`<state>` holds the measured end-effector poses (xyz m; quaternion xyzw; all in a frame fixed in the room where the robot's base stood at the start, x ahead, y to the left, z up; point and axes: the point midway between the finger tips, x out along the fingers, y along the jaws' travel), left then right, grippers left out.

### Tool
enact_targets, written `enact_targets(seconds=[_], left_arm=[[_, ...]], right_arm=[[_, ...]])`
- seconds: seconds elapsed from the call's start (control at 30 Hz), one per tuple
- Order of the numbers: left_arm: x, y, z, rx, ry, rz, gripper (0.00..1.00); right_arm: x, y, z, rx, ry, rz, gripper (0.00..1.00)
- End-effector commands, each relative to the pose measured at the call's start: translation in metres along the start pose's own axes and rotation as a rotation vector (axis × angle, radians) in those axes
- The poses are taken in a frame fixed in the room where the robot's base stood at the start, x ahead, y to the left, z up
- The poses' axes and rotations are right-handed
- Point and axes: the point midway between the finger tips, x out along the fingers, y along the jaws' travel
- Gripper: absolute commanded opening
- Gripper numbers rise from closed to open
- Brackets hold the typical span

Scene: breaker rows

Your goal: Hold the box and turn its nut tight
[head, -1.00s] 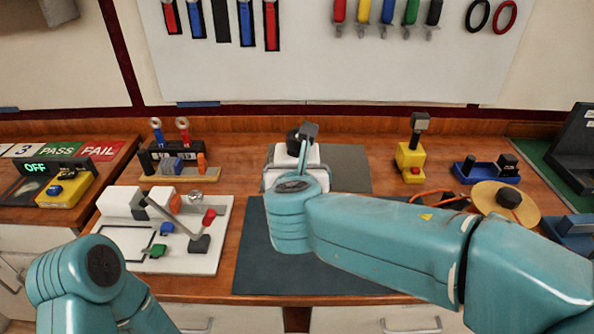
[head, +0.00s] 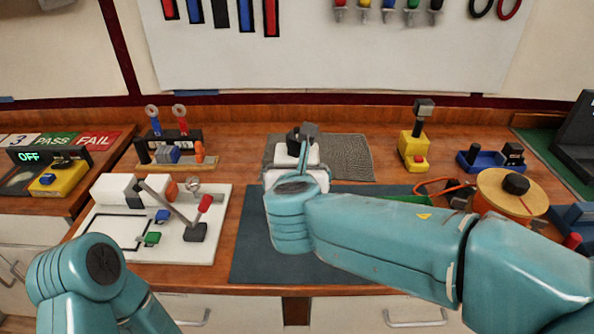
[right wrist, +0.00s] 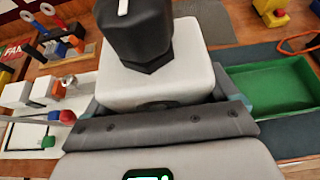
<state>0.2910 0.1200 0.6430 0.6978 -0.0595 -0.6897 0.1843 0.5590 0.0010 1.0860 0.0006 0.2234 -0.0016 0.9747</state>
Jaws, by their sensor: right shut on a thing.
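The box (right wrist: 160,85) is white, with a large black nut (right wrist: 140,35) on its top that bears a short white mark. In the right wrist view my right gripper (right wrist: 165,106) is closed around the box, a finger at each side. I cannot tell whether the box touches the bench. My left arm shows only at the lower left of the head view; its gripper is out of view.
A white lever board (head: 115,245) is at left. A yellow block (head: 412,148), a blue tray (head: 485,172) and an orange reel (head: 500,200) stand at right. A green tray (right wrist: 270,90) is beside the box.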

Motion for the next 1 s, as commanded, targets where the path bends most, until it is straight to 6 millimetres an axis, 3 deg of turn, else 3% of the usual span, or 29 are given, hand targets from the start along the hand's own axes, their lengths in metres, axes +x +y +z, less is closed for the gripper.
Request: enact_targets(seconds=[1.0], left_arm=[[0.040, -0.014, -0.001, 0.000, 0.000, 0.000, 0.96]], right_arm=[[0.019, 0.000, -0.040, -0.001, -0.003, 0.000, 0.38]])
